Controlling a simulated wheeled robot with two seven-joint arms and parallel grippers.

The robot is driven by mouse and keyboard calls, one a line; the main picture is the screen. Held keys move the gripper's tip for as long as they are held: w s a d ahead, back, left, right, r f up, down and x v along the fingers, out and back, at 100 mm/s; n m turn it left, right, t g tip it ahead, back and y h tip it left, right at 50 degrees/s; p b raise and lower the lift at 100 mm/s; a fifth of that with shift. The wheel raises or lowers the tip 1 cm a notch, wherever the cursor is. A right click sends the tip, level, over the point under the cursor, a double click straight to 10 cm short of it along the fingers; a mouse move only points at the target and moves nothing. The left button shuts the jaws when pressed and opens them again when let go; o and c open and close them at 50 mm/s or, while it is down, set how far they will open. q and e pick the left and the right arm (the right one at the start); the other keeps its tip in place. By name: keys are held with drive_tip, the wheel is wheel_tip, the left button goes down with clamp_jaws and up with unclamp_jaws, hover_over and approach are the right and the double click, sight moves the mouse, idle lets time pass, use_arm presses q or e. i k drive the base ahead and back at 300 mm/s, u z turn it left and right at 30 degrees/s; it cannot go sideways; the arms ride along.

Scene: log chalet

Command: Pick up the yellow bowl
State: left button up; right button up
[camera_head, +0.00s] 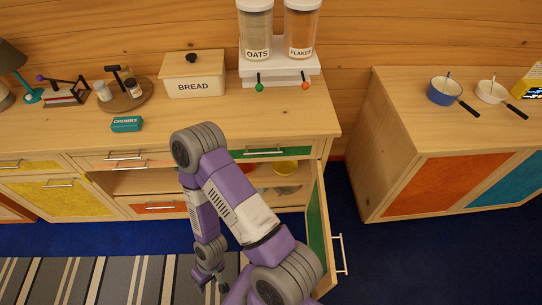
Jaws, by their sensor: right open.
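The yellow bowl (286,167) sits on the upper shelf inside the open cabinet, under the wooden counter. Its left side is near my arm in the picture, and I see only part of it. My right arm comes in from the bottom and bends up in front of the cabinet, then down again. My right gripper (214,284) hangs low over the striped rug, apart from the bowl. It is small and dark here; it is open and nothing shows in it. My left gripper is out of view.
The green cabinet door (318,232) stands open at the right of the shelf. Grey dishes (286,190) lie on the lower shelf. A bread box (194,77) and cereal dispensers (257,30) stand on the counter. Blue floor (400,265) is clear at the right.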

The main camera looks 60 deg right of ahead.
sight(283, 168)
drive_tip(key=z, duration=0.95)
drive_tip(key=i, duration=1.4)
drive_tip(key=z, duration=1.1)
